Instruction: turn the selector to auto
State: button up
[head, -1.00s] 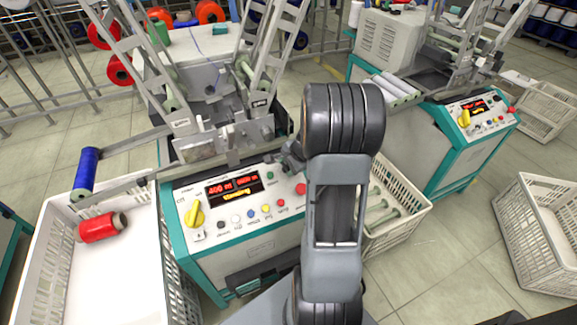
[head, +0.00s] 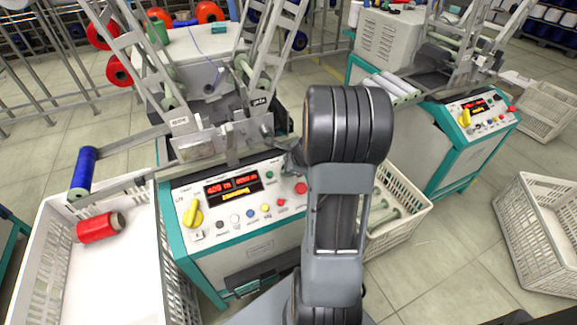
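The selector (head: 193,214) is a yellow knob at the left end of the white control panel (head: 222,244) on the near winding machine. Its handle stands roughly upright with a slight tilt. The marks around it are too small to read. My arm rises through the middle of the view. A small grey part of my gripper (head: 289,156) shows left of the arm, by the panel's upper right corner. It is well to the right of the selector and apart from it. The fingers are not clear, and the arm hides much of that area.
Red displays (head: 233,188) and several coloured buttons sit right of the selector. A white crate (head: 52,232) with a red bobbin (head: 101,227) stands left of the machine. A second machine (head: 458,150) with its own yellow knob stands at the right. Machine arms overhang the panel.

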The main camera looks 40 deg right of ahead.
dwell(0.5)
jog(key=o, duration=0.9)
jog(key=p+v, duration=0.4)
jog(key=v, duration=1)
jog(key=shift+f+p, duration=0.1)
jog(key=shift+p, duration=0.3)
